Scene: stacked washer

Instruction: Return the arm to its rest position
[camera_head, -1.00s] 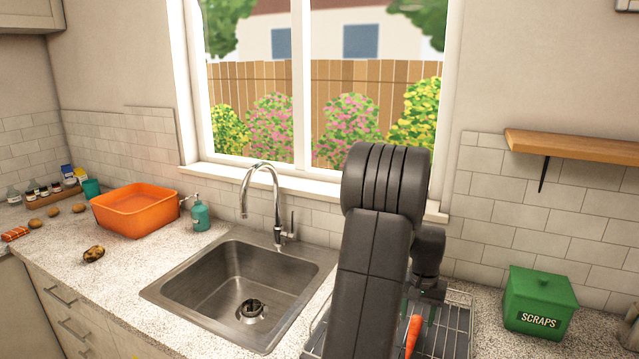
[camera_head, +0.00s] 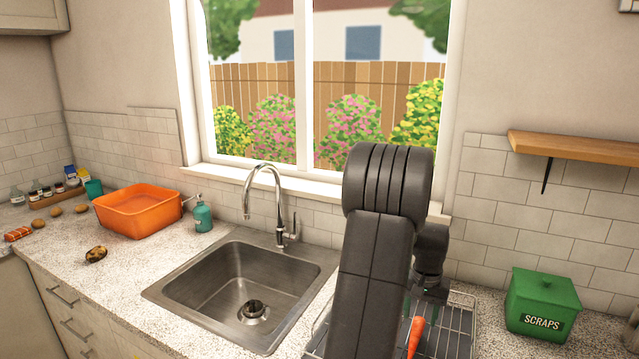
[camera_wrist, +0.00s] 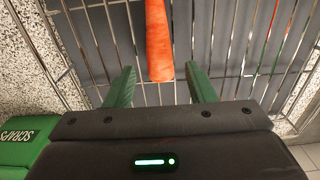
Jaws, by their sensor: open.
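My arm stands folded in front of the window, over the drying rack (camera_head: 461,318). In the wrist view my gripper (camera_wrist: 161,88) is open, with its two green fingers apart above the wire rack (camera_wrist: 90,58). A carrot (camera_wrist: 158,45) lies on the rack between and beyond the fingers; nothing shows held. The carrot also shows in the head view (camera_head: 415,337), partly hidden by my arm.
The steel sink (camera_head: 240,290) is left of my arm. A green scraps bin (camera_head: 541,303) stands to the right, below a wooden shelf (camera_head: 575,147). An orange basin (camera_head: 138,211), a soap bottle (camera_head: 203,216) and a potato (camera_head: 96,254) are on the left counter.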

